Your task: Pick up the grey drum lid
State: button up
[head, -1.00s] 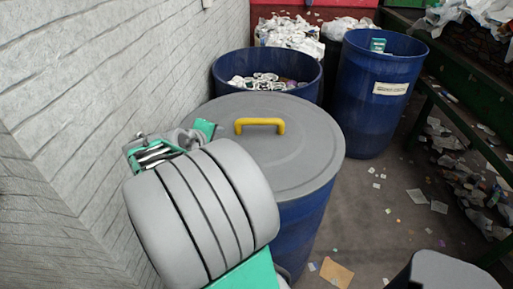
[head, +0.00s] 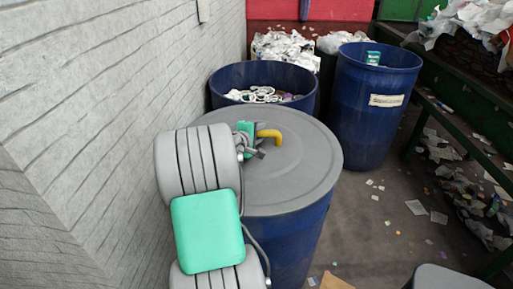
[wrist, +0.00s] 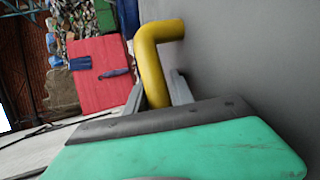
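The grey drum lid (head: 297,170) lies flat on a blue drum (head: 292,240) beside the wall. Its yellow handle (head: 269,136) stands up from the lid, and my gripper covers the handle's left part in the head view. My gripper (head: 258,146) is at the handle, low over the lid. In the wrist view the yellow handle (wrist: 155,65) passes between the two dark fingers (wrist: 158,92), one on each side. The fingers are close to the handle; whether they press on it cannot be made out.
An open blue drum (head: 222,92) with scraps stands just behind the lidded one. Another blue drum (head: 365,125) stands at the back right. The brick wall (head: 90,110) is close on the left. A dark lid-like object (head: 450,280) is at the lower right. Litter lies on the floor.

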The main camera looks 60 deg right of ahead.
jog(key=shift+c, duration=0.4)
grip_shut()
dwell(0.9)
jog(key=shift+r, duration=0.2)
